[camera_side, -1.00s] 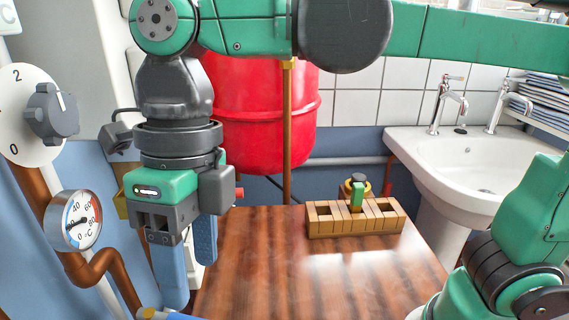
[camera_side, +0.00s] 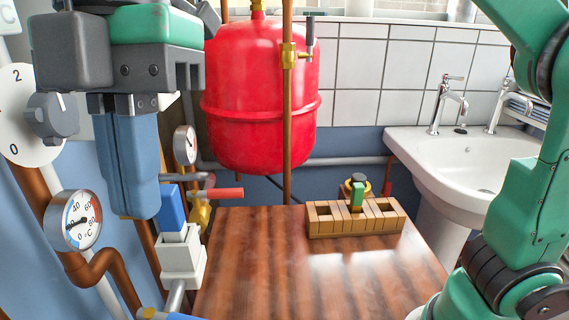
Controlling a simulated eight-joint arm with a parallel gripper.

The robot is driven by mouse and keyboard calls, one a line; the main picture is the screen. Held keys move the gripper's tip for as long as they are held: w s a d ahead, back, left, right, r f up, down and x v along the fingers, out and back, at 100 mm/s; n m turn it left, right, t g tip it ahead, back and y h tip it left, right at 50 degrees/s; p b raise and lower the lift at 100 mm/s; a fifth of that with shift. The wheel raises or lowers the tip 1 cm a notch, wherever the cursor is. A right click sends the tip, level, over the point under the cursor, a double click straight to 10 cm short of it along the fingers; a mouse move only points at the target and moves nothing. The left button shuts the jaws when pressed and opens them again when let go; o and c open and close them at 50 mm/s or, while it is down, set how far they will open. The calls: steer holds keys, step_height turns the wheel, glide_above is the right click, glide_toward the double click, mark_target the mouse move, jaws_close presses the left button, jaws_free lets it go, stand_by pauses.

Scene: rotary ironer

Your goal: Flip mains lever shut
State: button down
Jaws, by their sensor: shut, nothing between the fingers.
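My gripper (camera_side: 140,212) is shut and empty at the left, its blue fingers pointing down. No label marks the mains lever, so I cannot tell which handle it is. A blue lever (camera_side: 172,207) stands up from a white housing (camera_side: 182,262), just right of and slightly below my fingertips in the picture. A red lever (camera_side: 222,194) sticks out to the right, level, from a brass valve (camera_side: 199,214) behind it. A dark lever (camera_side: 310,30) stands upright on a brass valve (camera_side: 289,55) on the vertical pipe. My gripper appears apart from all of them.
A wooden table (camera_side: 270,290) is mostly clear, with a slotted wooden block (camera_side: 358,228) at its back right. A red tank (camera_side: 260,100) hangs behind. Gauges (camera_side: 76,220) and copper pipes (camera_side: 105,265) crowd the left. A white sink (camera_side: 460,170) stands right.

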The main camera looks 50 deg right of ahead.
steer(key=shift+w+d+f, duration=0.1)
steer(key=shift+f, duration=3.15)
steer(key=shift+d+f, duration=0.1)
steer(key=shift+f, duration=3.1)
steer(key=shift+w+d+f, duration=0.35)
steer(key=shift+w+d, duration=0.15)
steer(key=shift+d, duration=0.25)
